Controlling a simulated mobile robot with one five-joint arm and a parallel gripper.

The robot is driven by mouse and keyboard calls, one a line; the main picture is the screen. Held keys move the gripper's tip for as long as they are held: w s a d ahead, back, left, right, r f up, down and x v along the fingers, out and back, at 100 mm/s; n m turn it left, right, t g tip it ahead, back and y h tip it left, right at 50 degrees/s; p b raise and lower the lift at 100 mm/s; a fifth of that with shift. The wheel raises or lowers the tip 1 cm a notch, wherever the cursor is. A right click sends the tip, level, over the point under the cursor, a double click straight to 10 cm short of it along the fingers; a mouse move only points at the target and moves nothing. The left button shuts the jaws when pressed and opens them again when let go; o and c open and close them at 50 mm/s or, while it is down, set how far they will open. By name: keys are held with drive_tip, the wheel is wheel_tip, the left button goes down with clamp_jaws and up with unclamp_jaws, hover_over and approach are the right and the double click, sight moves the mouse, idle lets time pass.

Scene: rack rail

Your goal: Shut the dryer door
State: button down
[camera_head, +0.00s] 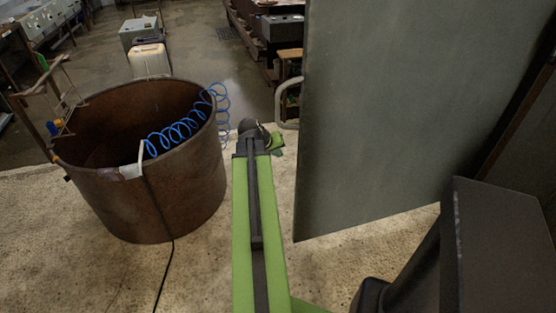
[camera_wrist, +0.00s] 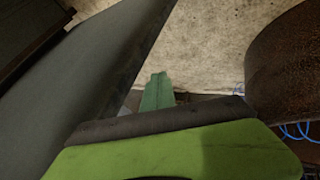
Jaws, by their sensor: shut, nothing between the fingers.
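The dryer door (camera_head: 400,110) is a large flat grey panel standing open on the right in the head view. A pale curved handle (camera_head: 283,102) sticks out at its left edge. In the wrist view the door (camera_wrist: 90,75) fills the left side as a slanted grey panel. My gripper (camera_head: 277,144) is at the end of my green arm, just left of the door's free edge and below the handle. Its green fingers (camera_wrist: 157,92) show closed and empty in the wrist view, beside the door's edge; I see no clear contact.
A rusty open drum (camera_head: 160,195) stands left of my arm, with a coiled blue hose (camera_head: 180,132) over its rim. It is close on the right in the wrist view (camera_wrist: 285,70). A pale canister (camera_head: 150,59) stands behind. Bare floor (camera_head: 100,260) lies in front.

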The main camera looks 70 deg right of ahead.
drive_tip(key=s+d+f+b, duration=0.3)
drive_tip(key=d+f, duration=0.1)
drive_tip(key=d, duration=0.2)
drive_tip(key=shift+s+f, duration=0.35)
drive_tip(key=shift+f, duration=0.05)
